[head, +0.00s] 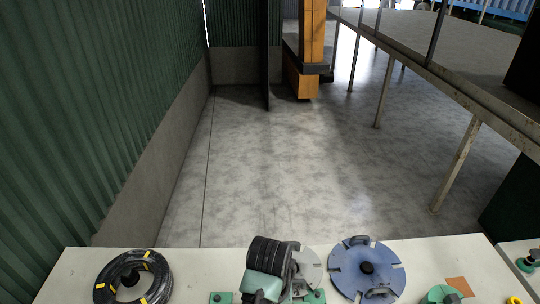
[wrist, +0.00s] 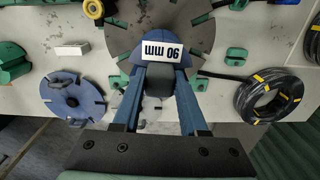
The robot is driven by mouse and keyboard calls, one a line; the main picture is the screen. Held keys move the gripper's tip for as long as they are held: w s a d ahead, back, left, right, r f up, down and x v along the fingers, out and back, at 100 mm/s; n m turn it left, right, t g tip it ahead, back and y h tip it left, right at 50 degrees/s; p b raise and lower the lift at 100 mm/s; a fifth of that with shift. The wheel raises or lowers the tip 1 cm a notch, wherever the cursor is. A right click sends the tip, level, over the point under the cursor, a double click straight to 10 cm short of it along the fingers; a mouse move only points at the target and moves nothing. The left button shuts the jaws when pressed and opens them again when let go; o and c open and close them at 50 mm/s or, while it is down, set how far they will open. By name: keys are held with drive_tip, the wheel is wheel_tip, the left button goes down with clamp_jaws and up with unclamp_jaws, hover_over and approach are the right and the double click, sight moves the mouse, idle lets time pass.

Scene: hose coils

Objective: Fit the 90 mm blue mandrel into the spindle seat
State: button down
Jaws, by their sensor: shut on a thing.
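The blue mandrel (wrist: 178,52) bears a white label reading "90 mm". My gripper (wrist: 163,78) is shut on it, with one finger on each side, in the wrist view. Beyond the mandrel lies a dark slotted round plate (wrist: 122,32), and the mandrel overlaps its near part in the picture. The plate's middle and any seat there are hidden behind the mandrel and label. I cannot tell whether the mandrel touches the plate. In the head view a grey plate (head: 310,268) shows only in part, and the mandrel cannot be made out.
A blue slotted disc (head: 345,262) lies on the pale bench (head: 210,262), and a black hose coil with yellow bands (head: 104,280) lies at its left. Green fixtures (wrist: 236,54) and a small white block (wrist: 72,48) are around the plate. Open floor (head: 270,170) lies beyond.

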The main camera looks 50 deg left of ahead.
wheel_tip(320, 180, down, 6)
drive_tip(key=b, duration=0.3)
idle(0.6)
drive_tip(key=shift+f, duration=0.2)
drive_tip(key=shift+w+f+b, duration=0.1)
drive_tip(key=shift+f+b, duration=1.55)
drive_tip(key=shift+f, duration=1.2)
drive_tip(key=shift+f+b, duration=0.75)
drive_tip(key=shift+f, duration=0.4)
drive_tip(key=shift+c, duration=1.8)
unclamp_jaws()
drive_tip(key=shift+f, duration=0.1)
drive_tip(key=shift+o, duration=0.8)
